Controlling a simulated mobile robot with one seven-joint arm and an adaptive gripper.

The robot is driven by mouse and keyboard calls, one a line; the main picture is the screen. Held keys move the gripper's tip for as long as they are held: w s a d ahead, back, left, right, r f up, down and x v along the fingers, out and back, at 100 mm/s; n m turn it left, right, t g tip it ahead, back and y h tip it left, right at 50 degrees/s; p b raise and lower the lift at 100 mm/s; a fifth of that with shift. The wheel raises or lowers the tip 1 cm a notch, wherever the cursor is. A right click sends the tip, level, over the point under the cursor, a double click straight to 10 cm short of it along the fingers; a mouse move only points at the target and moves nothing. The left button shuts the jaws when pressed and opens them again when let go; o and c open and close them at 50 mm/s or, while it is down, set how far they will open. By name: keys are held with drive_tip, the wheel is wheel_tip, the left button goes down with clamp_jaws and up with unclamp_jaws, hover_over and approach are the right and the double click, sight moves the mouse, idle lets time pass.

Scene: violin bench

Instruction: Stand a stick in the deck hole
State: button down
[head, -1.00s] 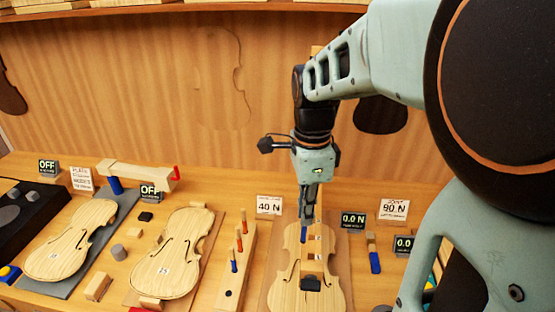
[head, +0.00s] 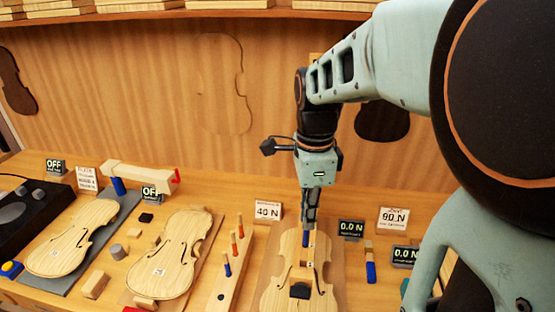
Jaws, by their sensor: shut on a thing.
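My gripper (head: 309,224) points straight down over the upper part of the violin body (head: 275,290) at the centre right. It is shut on a blue-ended stick (head: 306,241), which is upright below the fingers. I cannot tell whether the stick's lower end touches the violin, and I cannot make out a deck hole. A long wooden rack (head: 232,284) stands to the left of this violin. It holds upright sticks: a blue one (head: 227,267) and two orange-red ones (head: 234,248). A dark empty hole shows at the rack's near end.
A second violin plate (head: 165,262) and a third (head: 68,243) lie to the left. A black block (head: 300,291) sits on the violin under my gripper. Force displays (head: 351,229) and a blue-handled tool (head: 371,272) are to the right. A wooden arm (head: 138,174) stands behind.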

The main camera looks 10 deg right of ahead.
sight(305, 244)
drive_tip(key=shift+f+b, duration=2.1)
drive_tip(key=shift+f, duration=0.85)
drive_tip(key=shift+f+b, duration=2.8)
drive_tip(key=shift+f, duration=1.4)
drive_tip(key=shift+r, duration=0.15)
drive_tip(key=shift+r+p, duration=3.2)
drive_tip(key=shift+r, duration=0.6)
